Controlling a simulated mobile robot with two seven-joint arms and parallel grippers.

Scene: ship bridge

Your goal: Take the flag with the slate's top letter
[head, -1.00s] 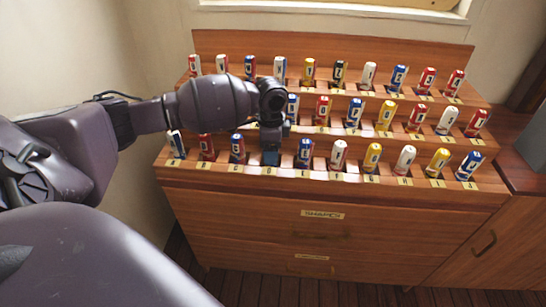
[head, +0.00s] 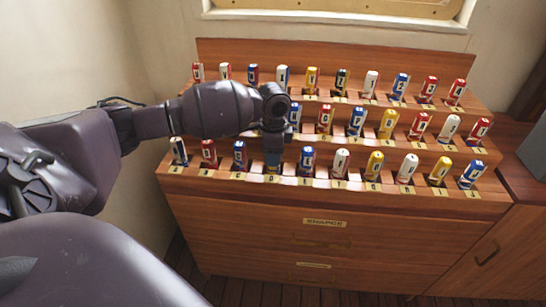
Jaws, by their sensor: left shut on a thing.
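Rolled flags stand in three stepped rows of slots on a wooden rack (head: 330,206), each row with small letter labels along its edge. My left gripper (head: 272,150) points down at the front row and is shut on a blue flag (head: 272,162) in the slot fourth from the left. The gripper hides most of this flag and part of the middle row behind. Beside it stand a blue and white flag (head: 239,156) on the left and a blue and red flag (head: 306,161) on the right. No slate is in view. My right gripper is not in view.
Other flags stand close on both sides, such as a white one (head: 342,163) and a yellow one (head: 374,166). Drawers (head: 320,240) are below the rack. A wooden cabinet (head: 500,255) adjoins at the right. A window frame (head: 340,15) is above.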

